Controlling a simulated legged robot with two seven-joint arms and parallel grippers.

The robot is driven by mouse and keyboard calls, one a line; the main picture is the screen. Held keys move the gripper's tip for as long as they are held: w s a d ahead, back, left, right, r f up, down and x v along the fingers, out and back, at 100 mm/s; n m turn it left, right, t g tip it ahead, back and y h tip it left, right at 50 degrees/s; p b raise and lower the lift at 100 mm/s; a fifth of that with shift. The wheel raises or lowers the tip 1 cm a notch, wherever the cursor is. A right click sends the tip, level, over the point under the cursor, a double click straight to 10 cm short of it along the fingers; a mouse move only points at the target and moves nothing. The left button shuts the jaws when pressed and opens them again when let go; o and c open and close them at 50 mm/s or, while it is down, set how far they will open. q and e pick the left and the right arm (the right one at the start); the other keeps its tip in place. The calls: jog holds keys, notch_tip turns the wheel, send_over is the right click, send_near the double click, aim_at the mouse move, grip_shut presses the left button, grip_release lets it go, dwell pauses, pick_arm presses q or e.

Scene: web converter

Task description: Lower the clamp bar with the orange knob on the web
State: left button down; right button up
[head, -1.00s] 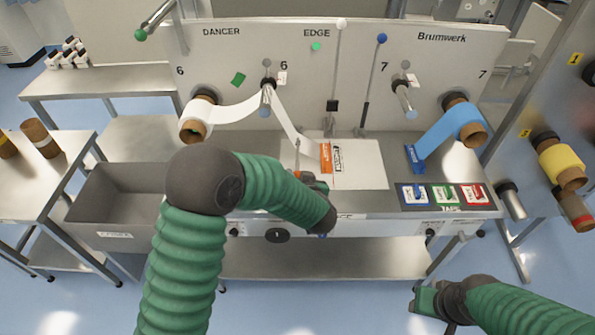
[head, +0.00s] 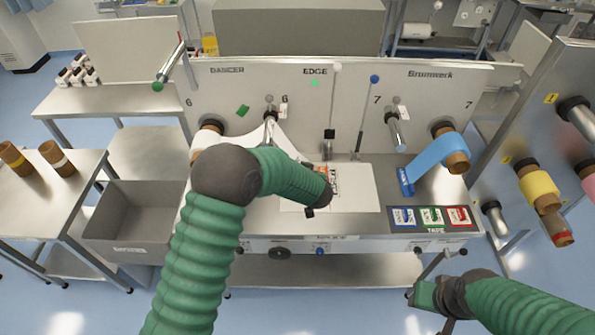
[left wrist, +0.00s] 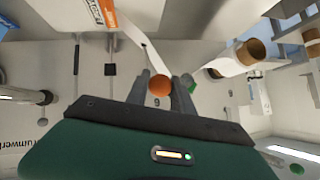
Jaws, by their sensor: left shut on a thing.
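The orange knob (left wrist: 160,85) sits between the fingers of my left gripper (left wrist: 164,88) in the left wrist view, and the gripper is shut on it. The clamp bar itself cannot be made out. The white web (head: 272,132) comes off a roll (head: 206,136) at the left of the panel and runs down behind my left arm. It also shows as a strip in the left wrist view (left wrist: 136,38). In the head view my left wrist hides the knob and most of the gripper. My right gripper (head: 424,295) is at the lower right, away from the bench; its opening is unclear.
A white sheet (head: 355,195) with an orange label lies on the bench. A blue web (head: 428,157) hangs at the right, above several coloured cards (head: 431,217). A grey bin (head: 133,222) stands at the left. Levers with white and blue (head: 374,79) knobs rise before the panel.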

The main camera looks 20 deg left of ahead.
pick_arm(q)
jog(key=c, duration=1.5)
grip_release()
jog(key=o, duration=0.4)
jog(key=shift+w, duration=0.15)
jog(key=shift+f, duration=0.1)
pick_arm(e)
jog(key=shift+w+f, duration=0.1)
jog(key=shift+w, duration=0.2)
pick_arm(q)
jog(key=b+v, duration=0.2)
jog(key=v, duration=1.4)
jog(key=shift+d, duration=0.25)
pick_arm(e)
jog(key=shift+s+f, duration=0.2)
jog(key=shift+f, duration=0.95)
jog(key=shift+w, duration=0.1)
